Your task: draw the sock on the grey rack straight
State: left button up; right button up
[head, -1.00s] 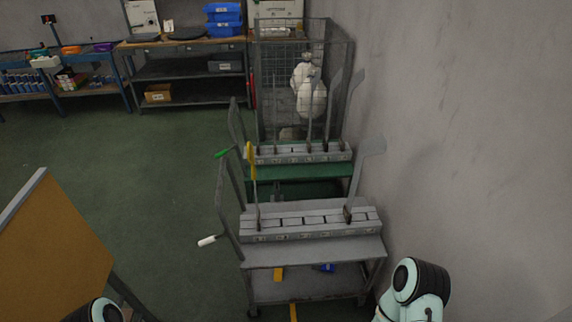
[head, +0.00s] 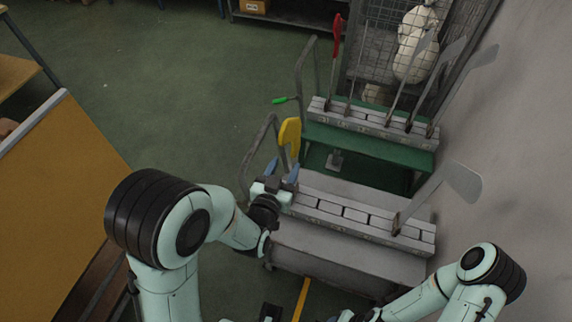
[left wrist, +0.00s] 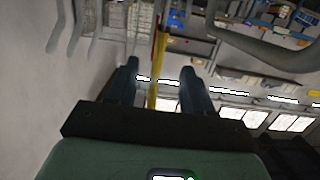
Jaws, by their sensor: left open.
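The yellow sock (head: 290,135) hangs on a board at the left end of the grey rack (head: 350,265). Its upper part is wide and rounded, and its lower part narrows behind my left gripper. My left gripper (head: 282,171) is open, with its two blue fingers low beside the sock. In the left wrist view the sock (left wrist: 162,72) is a narrow yellow strip between the open fingers (left wrist: 158,80). I cannot tell whether they touch it. My right arm comes in at the lower right; its hand is cut off at the bottom edge.
A bare grey board (head: 462,183) stands at the grey rack's right end. Behind is a green rack (head: 385,150) with a red sock (head: 335,40) and several bare boards. A wire cage (head: 365,60) stands beyond. An orange-brown panel (head: 60,190) is at left; the wall is at right.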

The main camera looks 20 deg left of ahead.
aim_at(292, 149)
pick_arm(q)
jog(key=w+p, duration=0.2)
jog(key=p, duration=0.1)
jog(key=shift+w+r, duration=0.1)
jog(key=shift+r, duration=0.15)
jog(key=shift+w+f, duration=0.2)
jog(key=shift+w, duration=0.6)
jog(key=shift+w+f+p, duration=0.1)
jog(key=shift+w+p, duration=0.5)
jog(key=shift+w, duration=0.55)
jog(key=shift+w+d+f+p, duration=0.15)
jog(key=shift+w+p, duration=0.1)
jog(key=shift+w, duration=0.45)
jog(key=shift+w+a+f+p, duration=0.1)
jog(key=shift+w+p, duration=0.1)
jog(key=shift+w, duration=0.45)
pick_arm(e)
jog(key=w+r, duration=0.4)
jog(key=r, duration=0.2)
jog(key=shift+r+t, duration=0.2)
jog(key=shift+t, duration=0.1)
pick_arm(q)
jog(key=c, duration=0.9)
jog(key=shift+f, duration=0.2)
pick_arm(e)
jog(key=shift+s+f, duration=0.15)
